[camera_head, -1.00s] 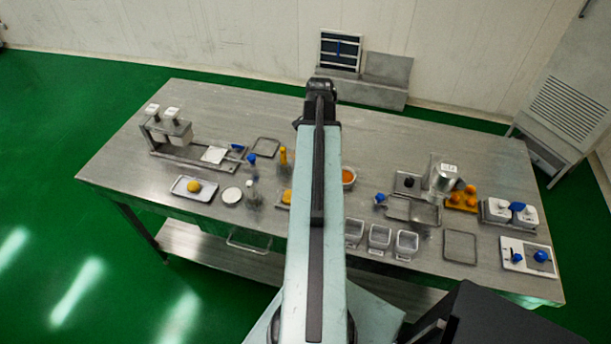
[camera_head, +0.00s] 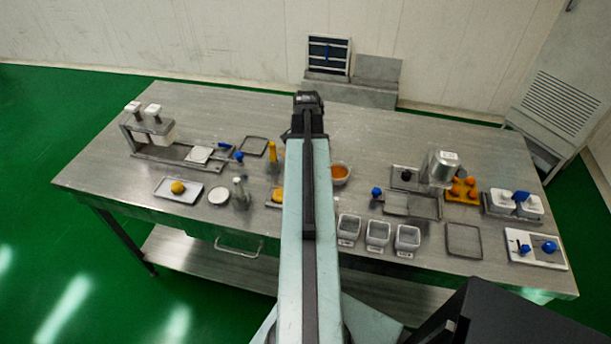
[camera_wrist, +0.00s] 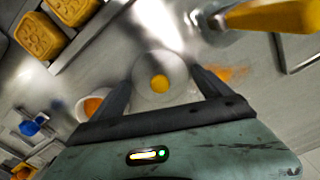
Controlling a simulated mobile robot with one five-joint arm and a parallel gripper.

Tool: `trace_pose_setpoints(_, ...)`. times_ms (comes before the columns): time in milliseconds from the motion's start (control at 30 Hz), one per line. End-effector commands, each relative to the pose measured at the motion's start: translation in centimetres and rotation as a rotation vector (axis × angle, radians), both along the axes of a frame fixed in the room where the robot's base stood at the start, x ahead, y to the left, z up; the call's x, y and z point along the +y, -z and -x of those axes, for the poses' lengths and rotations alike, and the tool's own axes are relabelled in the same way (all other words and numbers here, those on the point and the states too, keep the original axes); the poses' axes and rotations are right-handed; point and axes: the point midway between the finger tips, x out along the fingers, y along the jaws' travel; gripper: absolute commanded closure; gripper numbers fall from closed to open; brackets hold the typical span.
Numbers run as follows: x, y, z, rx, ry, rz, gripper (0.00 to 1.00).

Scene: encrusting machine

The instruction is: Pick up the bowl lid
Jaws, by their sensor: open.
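A round, pale, see-through disc with an orange-yellow centre (camera_wrist: 160,84) lies on the metal table in the wrist view; it looks like the bowl lid. My gripper (camera_wrist: 161,78) is open, with one dark finger on each side of the disc. I cannot tell how high the fingers are above it, and nothing is held. A white bowl with orange contents (camera_wrist: 84,108) is beside the left finger; it also shows in the head view (camera_head: 340,180), just right of my arm. My arm hides the disc in the head view.
Yellow moulded blocks (camera_wrist: 40,37) sit on a tray at the wrist view's upper left. A yellow-handled tool (camera_wrist: 275,16) is at its upper right. In the head view, square containers (camera_head: 377,235) stand along the front edge and a metal cylinder (camera_head: 440,169) stands at right.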

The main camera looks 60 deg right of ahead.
Motion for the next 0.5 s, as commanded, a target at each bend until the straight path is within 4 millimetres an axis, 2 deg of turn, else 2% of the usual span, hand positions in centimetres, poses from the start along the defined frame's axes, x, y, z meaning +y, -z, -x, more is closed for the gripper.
trace_pose_setpoints(100,0.01,-0.22,-0.01,0.0,0.0,0.0,0.12)
trace_pose_setpoints(133,0.01,-0.23,-0.02,0.0,0.0,0.0,0.15)
trace_pose_setpoints(300,0.03,-0.24,-0.03,0.0,-0.001,0.0,0.62)
trace_pose_setpoints(500,0.05,-0.25,-0.05,0.0,-0.001,0.0,0.62)
